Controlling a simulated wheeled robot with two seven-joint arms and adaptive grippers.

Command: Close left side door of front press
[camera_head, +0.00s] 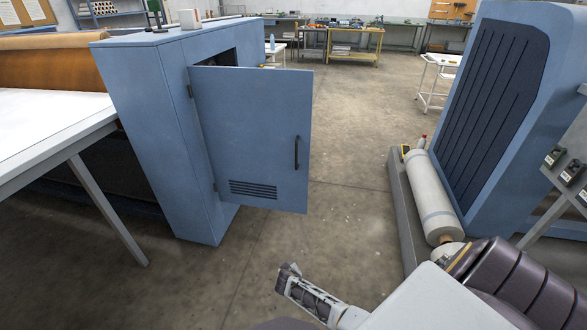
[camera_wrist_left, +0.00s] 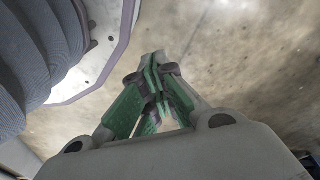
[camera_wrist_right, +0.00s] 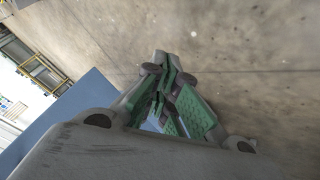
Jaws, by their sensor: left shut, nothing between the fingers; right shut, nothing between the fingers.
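The front press (camera_head: 165,120) is a blue cabinet at the left of the head view. Its side door (camera_head: 245,120) is a blue panel with a louvred vent and stands open, swung out to the right. Its hinges are on the left edge, and a dark vertical handle (camera_head: 296,152) is near the right edge. Part of the dark opening (camera_head: 218,63) shows above the door. My right gripper (camera_head: 284,275) is shut and empty, below the door in the picture and apart from it. My left gripper (camera_wrist_left: 157,65) is shut and empty over bare floor in the left wrist view.
A white table (camera_head: 45,125) stands left of the press. At right, a blue machine panel (camera_head: 495,100) stands behind a pale roll (camera_head: 433,195) on a grey base (camera_head: 400,205). The concrete floor (camera_head: 350,130) between is clear. Workbenches (camera_head: 355,45) stand at the back.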

